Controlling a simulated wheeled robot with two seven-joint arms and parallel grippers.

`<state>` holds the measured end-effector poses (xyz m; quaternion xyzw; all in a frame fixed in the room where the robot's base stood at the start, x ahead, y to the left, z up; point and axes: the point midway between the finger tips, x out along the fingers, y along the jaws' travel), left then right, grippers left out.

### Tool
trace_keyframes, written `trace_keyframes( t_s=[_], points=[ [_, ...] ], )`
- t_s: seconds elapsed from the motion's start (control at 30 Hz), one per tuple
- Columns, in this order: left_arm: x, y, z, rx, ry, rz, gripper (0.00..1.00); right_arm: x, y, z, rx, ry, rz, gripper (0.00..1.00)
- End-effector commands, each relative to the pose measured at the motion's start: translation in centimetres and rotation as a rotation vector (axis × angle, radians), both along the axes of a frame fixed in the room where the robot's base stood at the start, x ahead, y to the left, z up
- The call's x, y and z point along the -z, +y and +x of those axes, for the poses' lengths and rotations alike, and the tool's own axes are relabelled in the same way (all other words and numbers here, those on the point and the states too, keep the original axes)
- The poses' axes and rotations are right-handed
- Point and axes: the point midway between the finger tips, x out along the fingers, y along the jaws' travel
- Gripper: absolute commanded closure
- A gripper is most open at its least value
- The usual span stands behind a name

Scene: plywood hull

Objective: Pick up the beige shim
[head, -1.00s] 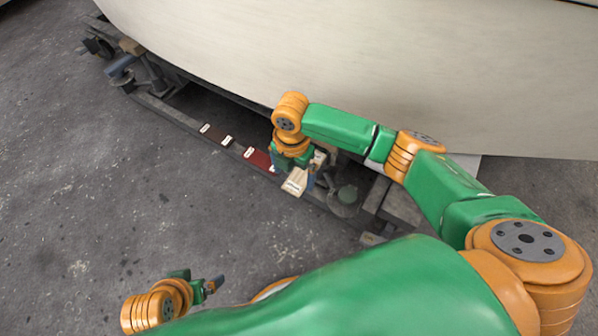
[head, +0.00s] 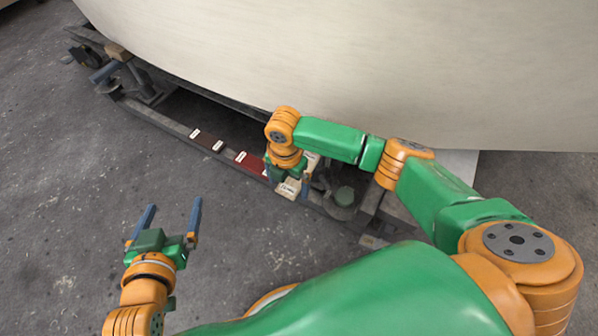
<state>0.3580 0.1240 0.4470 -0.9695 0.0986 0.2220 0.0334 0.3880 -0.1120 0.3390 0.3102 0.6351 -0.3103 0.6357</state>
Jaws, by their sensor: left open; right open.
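The beige shim (head: 290,192) is a pale block with a white label, partly hidden under my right gripper. It lies at the grey rail below the hull. My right gripper (head: 287,184) points down over it with open jaws, one finger at each side of the block. Whether the fingers touch the block cannot be told. My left gripper (head: 175,205) is open and empty above the floor at the lower left, well away from the shim.
A dark brown shim (head: 207,141) and a red shim (head: 253,163) lie on the rail (head: 165,123) to the left. The pale hull (head: 400,70) hangs close above my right arm. A round metal jack part (head: 345,197) stands just right of the gripper. The floor at left is clear.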

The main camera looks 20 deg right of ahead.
Motion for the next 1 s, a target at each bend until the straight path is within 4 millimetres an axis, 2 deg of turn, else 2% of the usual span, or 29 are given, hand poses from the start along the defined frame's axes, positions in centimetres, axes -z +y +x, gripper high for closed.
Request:
trace_keyframes(
  t_s=[0.03,0.3,0.37,0.57,0.73,0.87,1.0],
  points=[
    [0.0,0.0,0.0,0.0,0.001,0.0,0.03,0.0,0.0,0.0,0.0,0.0,0.0,0.0],
    [0.0,0.0,0.0,0.0,0.003,0.001,0.03,0.0,0.0,0.0,0.0,0.0,0.0,0.73],
    [0.1,0.0,0.0,0.0,0.003,0.001,0.03,0.0,0.0,0.0,0.0,0.0,0.0,0.86],
    [0.1,0.0,0.0,-0.001,0.006,0.002,0.03,0.0,0.0,0.0,0.0,0.0,0.0,0.86],
    [1.2,0.4,-0.8,-0.006,0.075,0.016,0.03,-0.5,0.0,0.0,0.0,0.0,0.0,0.86],
    [3.3,1.1,-2.6,-0.016,0.221,0.043,0.03,-1.4,0.0,0.0,0.0,0.0,0.0,0.86],
    [5.9,2.0,-5.8,-0.03,0.425,0.079,0.03,-2.5,0.0,0.0,-0.001,-0.001,-0.001,0.86]
  ],
)
